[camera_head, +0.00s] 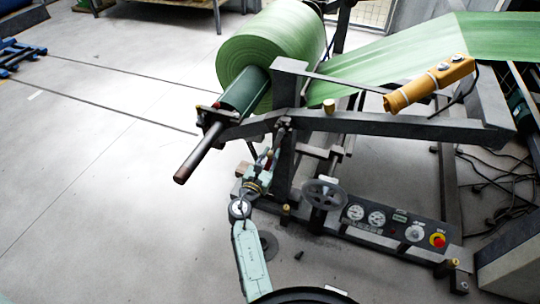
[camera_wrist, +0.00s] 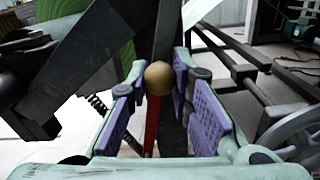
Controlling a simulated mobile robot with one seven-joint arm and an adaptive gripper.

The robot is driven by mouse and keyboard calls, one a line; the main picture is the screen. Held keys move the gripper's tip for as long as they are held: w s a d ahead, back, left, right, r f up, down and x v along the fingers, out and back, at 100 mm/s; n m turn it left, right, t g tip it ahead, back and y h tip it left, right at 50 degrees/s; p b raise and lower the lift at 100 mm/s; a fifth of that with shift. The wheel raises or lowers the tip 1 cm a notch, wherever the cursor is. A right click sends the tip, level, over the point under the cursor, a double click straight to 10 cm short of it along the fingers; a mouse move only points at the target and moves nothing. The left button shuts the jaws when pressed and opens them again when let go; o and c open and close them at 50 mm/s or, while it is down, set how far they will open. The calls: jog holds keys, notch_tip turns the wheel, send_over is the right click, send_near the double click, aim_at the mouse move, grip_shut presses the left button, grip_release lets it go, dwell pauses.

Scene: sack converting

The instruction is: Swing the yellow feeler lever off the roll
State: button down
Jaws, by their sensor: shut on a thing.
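My gripper (camera_wrist: 165,105) shows in the wrist view with purple pads on both sides of a lever. The lever has a mustard-yellow ball knob (camera_wrist: 160,77) and a red stem (camera_wrist: 151,128). The gripper is shut on this lever, with the knob near the fingertips. In the head view my gripper (camera_head: 268,160) is small, low beside the stand's upright, and hides most of the lever. The green roll (camera_head: 270,45) sits on its shaft above and behind it. Whether the lever touches the roll cannot be told.
A dark frame arm (camera_head: 400,125) crosses above right of my gripper. A handwheel (camera_head: 323,193) and a control panel (camera_head: 395,222) with gauges and a red button stand to the right. A yellow pendant (camera_head: 430,84) rests on the frame. The floor at left (camera_head: 90,200) is clear.

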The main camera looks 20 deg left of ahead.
jog(key=d+n+p, duration=0.4)
jog(key=n+p, duration=0.1)
jog(key=shift+d+f, duration=0.15)
jog(key=shift+d, duration=0.1)
jog(key=c, duration=1.4)
grip_release()
jog(key=shift+s, duration=0.1)
jog(key=shift+c, duration=0.2)
jog(key=s, duration=1.2)
jog(key=shift+a, duration=0.2)
